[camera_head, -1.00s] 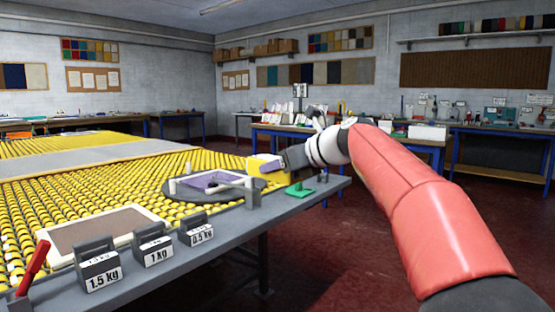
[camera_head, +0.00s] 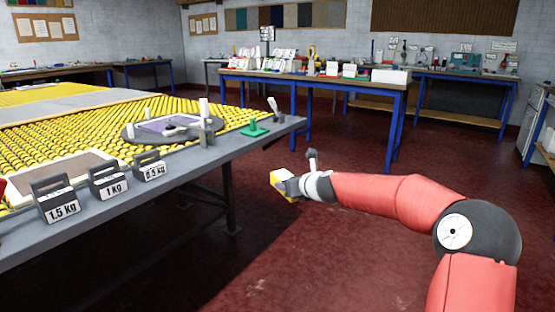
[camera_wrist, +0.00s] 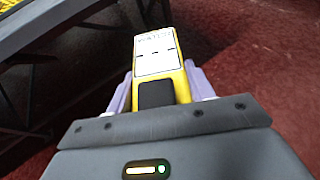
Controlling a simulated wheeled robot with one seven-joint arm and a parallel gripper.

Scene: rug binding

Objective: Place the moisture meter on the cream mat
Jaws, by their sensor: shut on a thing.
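A yellow block-shaped device with a white label, the moisture meter (camera_head: 282,184), is in my gripper (camera_head: 289,185). In the wrist view the meter (camera_wrist: 157,52) points away from me between the pale fingers of my gripper (camera_wrist: 160,85), which are shut on its sides. It is held in the air over the red floor, to the right of the roller table's edge. A brown panel with a cream border (camera_head: 62,176) lies on the roller table at left.
The grey-edged roller table (camera_head: 215,150) carries several labelled weights (camera_head: 108,184), a round dark plate with a purple frame (camera_head: 168,126) and a green piece (camera_head: 255,129). A blue-legged bench (camera_head: 340,82) with white items stands at the back. The red floor (camera_head: 330,245) between is open.

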